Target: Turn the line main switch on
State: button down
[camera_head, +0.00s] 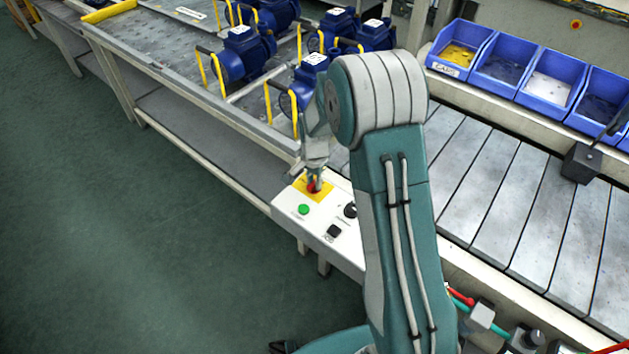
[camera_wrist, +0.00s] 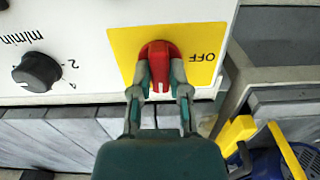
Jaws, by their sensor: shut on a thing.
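The line main switch is a red rotary knob (camera_wrist: 160,58) on a yellow plate (camera_wrist: 203,40) marked OFF, set in a white control panel (camera_wrist: 70,75). In the head view my gripper (camera_head: 314,180) comes down from above onto the red knob (camera_head: 312,187), on the yellow plate (camera_head: 325,194) of the white panel (camera_head: 289,195).
A green button (camera_head: 303,209), a black knob (camera_head: 350,210) and a black switch (camera_head: 333,231) sit close by on the panel. Blue pumps (camera_head: 245,55) with yellow handles stand on the line behind. Blue bins (camera_head: 551,80) line the back right.

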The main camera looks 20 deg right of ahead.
aim_at(313, 182)
jog(key=shift+f, duration=0.1)
jog(key=c, duration=0.6)
grip_release()
jog(key=shift+a, duration=0.1)
notch_tip(313, 182, up, 12)
jog(key=shift+w+a, duration=0.1)
